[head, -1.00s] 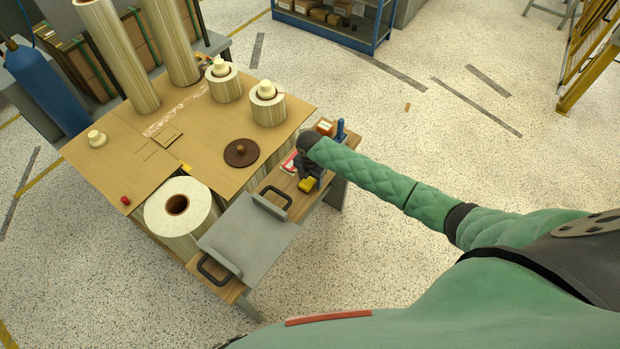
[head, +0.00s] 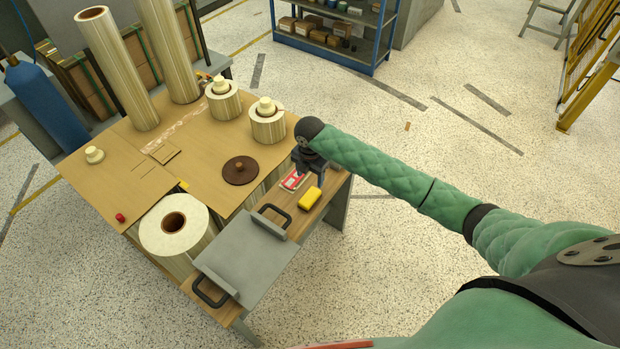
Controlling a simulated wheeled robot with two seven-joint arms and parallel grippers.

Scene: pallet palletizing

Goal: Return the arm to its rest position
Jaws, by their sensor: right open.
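My right arm in its green quilted sleeve (head: 395,180) reaches in from the right. My right gripper (head: 309,172) is dark, open and empty, and it hangs over the narrow side bench. A yellow block (head: 311,198) lies on the bench just below it in the picture, apart from the fingers. A red and white packet (head: 293,180) lies beside it, partly covered by the gripper. My left gripper is out of view.
A grey tray with two black handles (head: 245,255) sits on the bench (head: 332,192). The brown table (head: 200,150) holds upright rolls, a dark round lid (head: 240,170) and a small red item (head: 120,217).

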